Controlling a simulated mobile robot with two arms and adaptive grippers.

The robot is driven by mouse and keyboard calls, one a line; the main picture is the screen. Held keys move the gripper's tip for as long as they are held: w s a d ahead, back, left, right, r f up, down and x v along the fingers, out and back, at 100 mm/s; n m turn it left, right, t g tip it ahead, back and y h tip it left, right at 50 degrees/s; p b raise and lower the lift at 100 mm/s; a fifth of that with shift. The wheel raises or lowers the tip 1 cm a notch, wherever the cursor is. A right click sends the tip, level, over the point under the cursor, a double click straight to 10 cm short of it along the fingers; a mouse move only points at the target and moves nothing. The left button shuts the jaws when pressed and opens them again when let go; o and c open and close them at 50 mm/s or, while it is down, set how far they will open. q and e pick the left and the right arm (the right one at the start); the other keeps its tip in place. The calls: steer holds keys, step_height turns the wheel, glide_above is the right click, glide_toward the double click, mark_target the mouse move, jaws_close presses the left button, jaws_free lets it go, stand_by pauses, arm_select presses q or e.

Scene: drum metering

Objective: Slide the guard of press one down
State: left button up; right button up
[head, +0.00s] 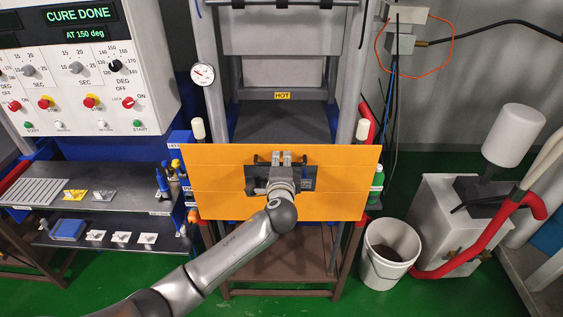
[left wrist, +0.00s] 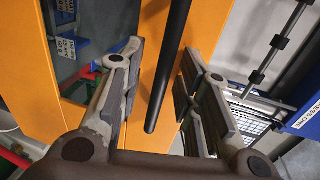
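The guard of the press is a wide orange panel (head: 225,180) across the front of the press frame. Its top edge is below the HOT label, and the dark press opening shows above it. My left gripper (head: 287,159) is at the middle of the guard, in front of its dark handle area. In the left wrist view, the dark handle bar (left wrist: 168,75) runs between the two fingers of my left gripper (left wrist: 162,70). The fingers are open, with gaps beside the bar. The orange guard (left wrist: 205,28) shows behind them. My right gripper is not in view.
A control panel (head: 85,75) reading CURE DONE is at the upper left, above a shelf (head: 110,185) with small parts. A round gauge (head: 203,74) is on the left post. A white bucket (head: 388,252) and a grey box with a red hose (head: 450,262) stand at right.

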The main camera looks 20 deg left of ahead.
arm_select(q)
steer(key=shift+c, duration=0.4)
jaws_close()
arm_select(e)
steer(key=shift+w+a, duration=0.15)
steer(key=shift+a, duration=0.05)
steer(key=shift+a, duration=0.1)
